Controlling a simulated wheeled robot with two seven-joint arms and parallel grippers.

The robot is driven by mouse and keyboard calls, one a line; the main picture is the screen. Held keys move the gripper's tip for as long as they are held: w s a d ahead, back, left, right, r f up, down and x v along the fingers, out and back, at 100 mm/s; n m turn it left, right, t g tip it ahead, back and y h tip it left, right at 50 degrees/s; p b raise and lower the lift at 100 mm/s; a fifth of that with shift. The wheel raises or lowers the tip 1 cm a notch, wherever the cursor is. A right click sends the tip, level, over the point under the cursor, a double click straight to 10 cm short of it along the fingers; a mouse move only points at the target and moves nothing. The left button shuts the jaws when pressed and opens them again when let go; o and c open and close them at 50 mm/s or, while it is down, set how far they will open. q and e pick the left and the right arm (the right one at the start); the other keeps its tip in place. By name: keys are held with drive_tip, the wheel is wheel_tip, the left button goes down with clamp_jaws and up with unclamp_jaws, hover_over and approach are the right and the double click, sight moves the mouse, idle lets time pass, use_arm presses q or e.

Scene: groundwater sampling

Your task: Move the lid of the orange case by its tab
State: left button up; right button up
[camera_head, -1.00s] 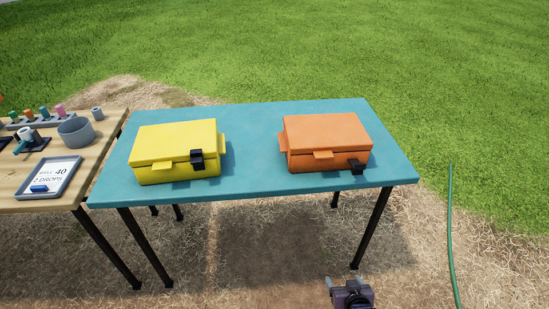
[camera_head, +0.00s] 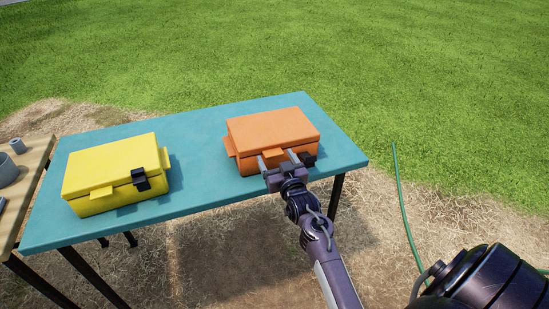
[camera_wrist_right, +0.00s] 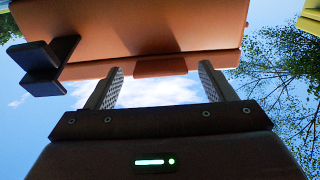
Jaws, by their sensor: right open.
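The orange case (camera_head: 270,128) stands shut on the teal table, its lid down. Its front tab (camera_head: 272,153) shows between the two fingers of my right gripper (camera_head: 278,158). The gripper is open at the front of the case, and the fingers straddle the tab. In the right wrist view the orange tab (camera_wrist_right: 160,67) lies between and just beyond the open fingertips (camera_wrist_right: 160,75); I cannot tell whether they touch the case. The black latch (camera_head: 307,158) is right of the fingers, and it also shows in the right wrist view (camera_wrist_right: 42,66). My left gripper is out of view.
A yellow case (camera_head: 112,170) with a black latch stands to the left on the teal table (camera_head: 195,150). A wooden table (camera_head: 28,175) with grey containers is at the far left. A green hose (camera_head: 402,205) lies on the ground at right. The tabletop between the cases is free.

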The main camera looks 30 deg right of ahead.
drive_tip(key=shift+w+d, duration=0.15)
drive_tip(key=shift+w, duration=0.3)
drive_tip(key=shift+c, duration=0.5)
